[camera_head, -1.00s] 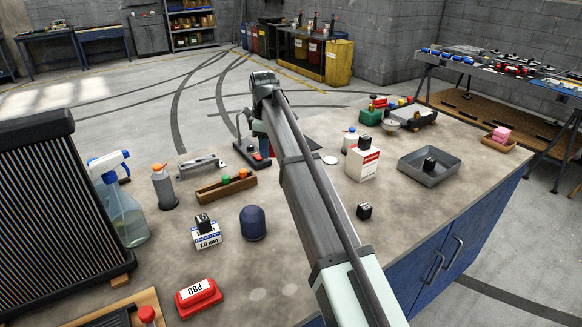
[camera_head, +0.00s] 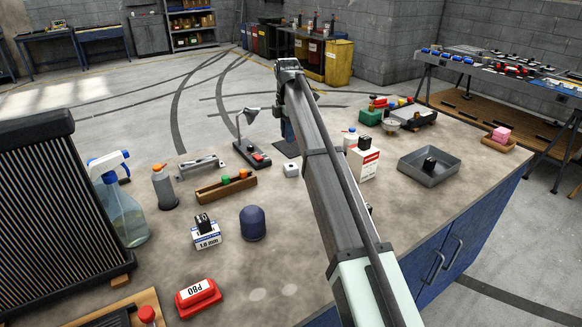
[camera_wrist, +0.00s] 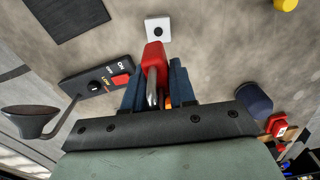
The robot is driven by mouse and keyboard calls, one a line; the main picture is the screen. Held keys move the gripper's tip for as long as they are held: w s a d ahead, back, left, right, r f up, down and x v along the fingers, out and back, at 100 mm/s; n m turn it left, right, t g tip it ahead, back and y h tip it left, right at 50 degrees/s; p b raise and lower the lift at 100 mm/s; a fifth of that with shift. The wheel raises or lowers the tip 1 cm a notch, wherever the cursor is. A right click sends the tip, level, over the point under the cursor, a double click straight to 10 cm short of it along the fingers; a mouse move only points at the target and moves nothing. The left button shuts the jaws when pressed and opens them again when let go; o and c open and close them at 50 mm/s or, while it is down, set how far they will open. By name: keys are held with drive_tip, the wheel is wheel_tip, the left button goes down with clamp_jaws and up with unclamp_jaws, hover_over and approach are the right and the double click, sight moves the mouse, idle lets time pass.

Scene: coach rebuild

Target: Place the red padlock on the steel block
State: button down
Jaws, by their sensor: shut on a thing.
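The red padlock (camera_wrist: 153,55) is between the blue fingers of my gripper (camera_wrist: 155,82) in the wrist view. The fingers are shut on its silver shackle, and the red body extends beyond the fingertips. A dark, flat square (camera_head: 287,148), apparently the steel block, lies on the bench beneath the gripper. It also shows at the upper left of the wrist view (camera_wrist: 68,16), apart from the padlock.
A lamp with a switch base (camera_head: 251,153) stands just left of the gripper. A small white cube (camera_head: 291,169) with a black dot lies near the dark square. A red-and-white box (camera_head: 363,160) and a grey tray (camera_head: 429,168) are to the right.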

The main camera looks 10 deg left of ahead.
sight(288, 167)
drive_tip(key=shift+f, duration=5)
drive_tip(key=shift+f, duration=0.1)
drive_tip(key=c, duration=0.9)
unclamp_jaws()
wheel_tip(288, 167, up, 12)
drive_tip(key=shift+r, duration=0.15)
